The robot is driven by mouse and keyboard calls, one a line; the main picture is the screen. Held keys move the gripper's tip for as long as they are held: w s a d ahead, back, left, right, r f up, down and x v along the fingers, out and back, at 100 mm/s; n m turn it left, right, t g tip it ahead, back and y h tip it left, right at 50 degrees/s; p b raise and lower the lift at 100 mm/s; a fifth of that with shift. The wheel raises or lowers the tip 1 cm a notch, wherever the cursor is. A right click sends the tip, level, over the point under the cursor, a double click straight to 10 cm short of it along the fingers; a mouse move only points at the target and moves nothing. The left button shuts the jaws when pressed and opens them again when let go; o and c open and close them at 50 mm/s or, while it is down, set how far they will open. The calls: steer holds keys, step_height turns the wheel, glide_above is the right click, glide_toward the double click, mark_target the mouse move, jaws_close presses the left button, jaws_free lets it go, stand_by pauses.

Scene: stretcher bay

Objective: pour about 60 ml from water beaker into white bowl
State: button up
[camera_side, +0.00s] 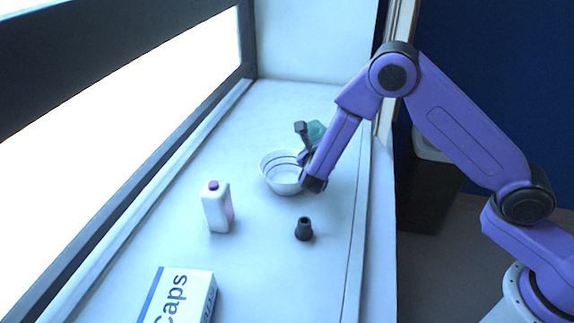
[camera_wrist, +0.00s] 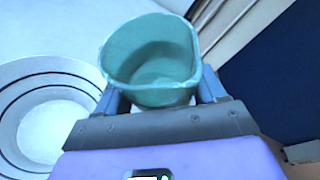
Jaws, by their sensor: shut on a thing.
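In the side view the beaker (camera_side: 317,130) shows only in part behind my gripper (camera_side: 308,157). Its mouth is open toward the wrist camera; I cannot tell the water level or the exact tilt. The white bowl (camera_side: 272,181) with dark rings stands on the counter just left of my gripper. In the wrist view the bowl (camera_wrist: 42,130) is at the left, beside the beaker and not under its mouth. I see no stream.
A white bottle with a purple cap (camera_side: 216,207) stands left of the bowl. A small dark object (camera_side: 304,230) stands in front of the bowl.

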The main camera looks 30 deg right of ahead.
steer(key=shift+f, duration=0.1)
steer(key=shift+f+m, duration=0.1)
steer(key=shift+m, duration=0.2)
steer(key=shift+s+d+f+m+y, duration=0.25)
steer(key=shift+d+f+m+y, duration=0.1)
steer(key=shift+d+m+y, duration=0.3)
steer(key=shift+s+d+f+m+y, duration=0.1)
steer(key=shift+s+d+m+y, duration=0.05)
steer(key=shift+d+m+y, duration=0.4)
steer(key=shift+s+d+f+m+y, duration=0.15)
steer(key=shift+d+m+y, duration=0.15)
steer(key=shift+m, duration=0.3)
steer(key=shift+s+d+f+m+y, duration=0.1)
steer(key=shift+d+f+m+y, duration=0.15)
steer(key=shift+f+m, duration=0.2)
steer(key=shift+s+d+f+m+y, duration=0.15)
steer(key=shift+f+m+y, duration=0.1)
steer(key=shift+f+m, duration=0.15)
